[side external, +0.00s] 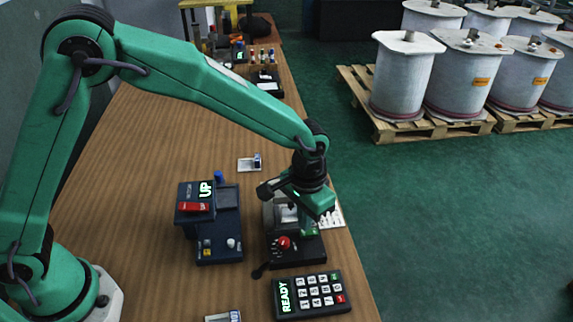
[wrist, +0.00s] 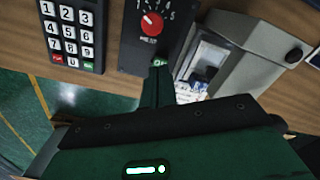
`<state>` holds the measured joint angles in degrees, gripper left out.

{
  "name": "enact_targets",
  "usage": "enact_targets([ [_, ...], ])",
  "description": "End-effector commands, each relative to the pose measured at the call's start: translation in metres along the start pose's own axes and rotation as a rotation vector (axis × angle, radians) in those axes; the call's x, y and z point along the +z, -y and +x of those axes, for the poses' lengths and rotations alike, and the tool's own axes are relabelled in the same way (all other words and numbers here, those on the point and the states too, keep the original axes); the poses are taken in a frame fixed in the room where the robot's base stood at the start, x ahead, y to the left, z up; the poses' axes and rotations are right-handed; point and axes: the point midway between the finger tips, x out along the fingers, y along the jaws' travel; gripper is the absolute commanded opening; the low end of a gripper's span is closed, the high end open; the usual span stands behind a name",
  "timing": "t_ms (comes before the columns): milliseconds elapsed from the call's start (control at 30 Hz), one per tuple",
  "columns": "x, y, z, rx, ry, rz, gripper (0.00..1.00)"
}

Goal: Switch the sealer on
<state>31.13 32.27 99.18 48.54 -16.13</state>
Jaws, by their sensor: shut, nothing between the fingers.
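The sealer (side external: 312,250) is a dark unit near the table's right edge, with a red knob. In the wrist view its dark control panel (wrist: 130,65) shows the red knob (wrist: 151,24) in a numbered dial. A small green button (wrist: 160,62), its label partly hidden, sits below the dial. My gripper (side external: 307,230) points down over the sealer, beside the knob. In the wrist view my shut, empty gripper (wrist: 157,72) has its tips right at the green button and covers part of it. I cannot tell whether they touch it.
A keypad (side external: 334,281) with a READY display lies in front of the sealer. A dark device (side external: 230,225) with an UP display stands to its left. A small pale block (side external: 249,164) lies behind. The wooden table (side external: 140,160) is clear at middle left.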

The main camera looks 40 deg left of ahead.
Motion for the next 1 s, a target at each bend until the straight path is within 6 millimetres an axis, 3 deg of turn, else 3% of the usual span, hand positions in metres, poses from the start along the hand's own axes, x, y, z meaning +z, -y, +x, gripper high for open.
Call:
enact_targets([
  [1000,0.000,0.000,-0.053,0.000,0.000,0.000,0.00],
])
